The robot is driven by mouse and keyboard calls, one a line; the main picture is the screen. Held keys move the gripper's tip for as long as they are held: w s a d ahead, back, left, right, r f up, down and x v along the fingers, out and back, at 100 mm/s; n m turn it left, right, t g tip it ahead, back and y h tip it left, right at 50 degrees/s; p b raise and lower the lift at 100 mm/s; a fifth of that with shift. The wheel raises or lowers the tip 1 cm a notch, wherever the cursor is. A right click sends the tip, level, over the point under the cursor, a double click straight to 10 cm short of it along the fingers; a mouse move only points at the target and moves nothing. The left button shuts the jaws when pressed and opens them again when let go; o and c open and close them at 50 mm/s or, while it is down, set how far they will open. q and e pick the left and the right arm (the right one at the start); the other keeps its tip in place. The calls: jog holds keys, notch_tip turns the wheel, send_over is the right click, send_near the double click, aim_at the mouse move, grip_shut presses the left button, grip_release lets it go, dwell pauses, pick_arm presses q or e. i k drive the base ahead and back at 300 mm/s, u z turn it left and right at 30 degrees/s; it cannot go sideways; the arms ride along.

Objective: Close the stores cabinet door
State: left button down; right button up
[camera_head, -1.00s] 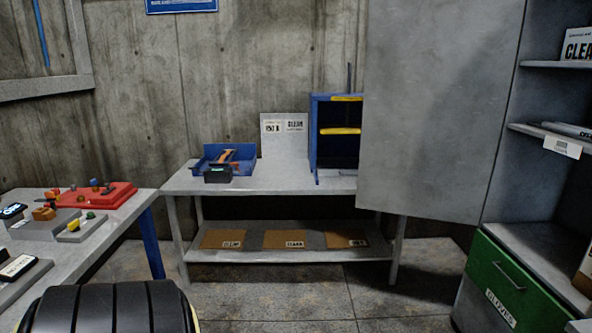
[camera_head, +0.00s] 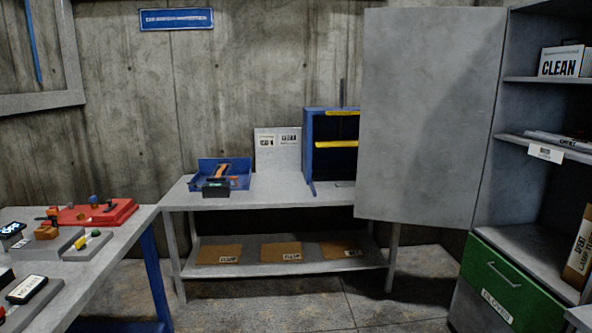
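The stores cabinet (camera_head: 486,190) stands at the right with its inside showing. Its grey door (camera_head: 428,115) is swung wide open to the left, hinged at the cabinet's left side, and it hides the right part of the workbench behind it. No handle can be made out on the face of the door that shows. Neither of my grippers is in view.
A workbench (camera_head: 270,198) at the back bears a blue tray (camera_head: 238,174) and a blue rack (camera_head: 310,150). A second table (camera_head: 125,232) with a red block stands at the left. A green drawer (camera_head: 505,285) sits low in the cabinet. Floor is clear between.

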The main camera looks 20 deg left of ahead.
aim_at(430, 75)
jog(key=u, duration=0.9)
jog(key=i, duration=1.85)
jog(key=z, duration=0.5)
jog(key=i, duration=1.35)
jog(key=z, duration=1.2)
